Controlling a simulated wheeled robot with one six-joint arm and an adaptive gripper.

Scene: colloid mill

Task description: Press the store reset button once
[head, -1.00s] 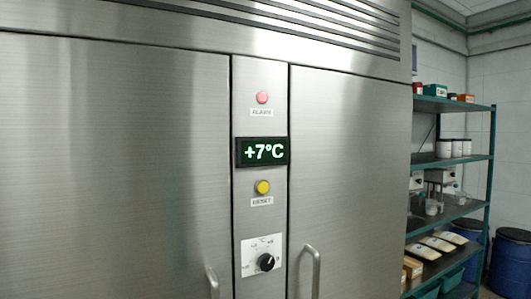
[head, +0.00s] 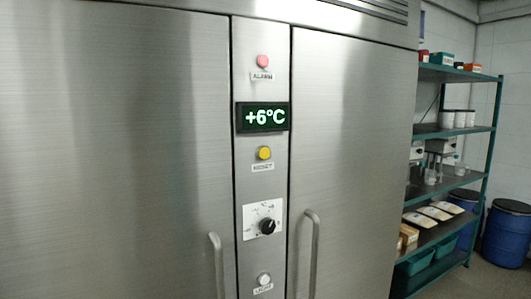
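The yellow reset button (head: 264,153) sits on the narrow steel control strip (head: 244,182) between two cabinet doors, in the middle of the head view. A white label below it reads RESET. Above it are a green digital display (head: 263,117) reading +6°C and a pale red alarm button (head: 263,61) labelled ALARM. Below it are a black dial (head: 267,227) on a white plate and a whitish button (head: 264,279) labelled LIGHT. My gripper is not in view.
The left door (head: 115,150) and right door (head: 355,150) are shut, with upright handles (head: 217,265) and (head: 314,255) standing out beside the strip. At right, a green shelf rack (head: 483,150) holds boxes, jars and bags. Blue drums (head: 507,235) stand beyond it.

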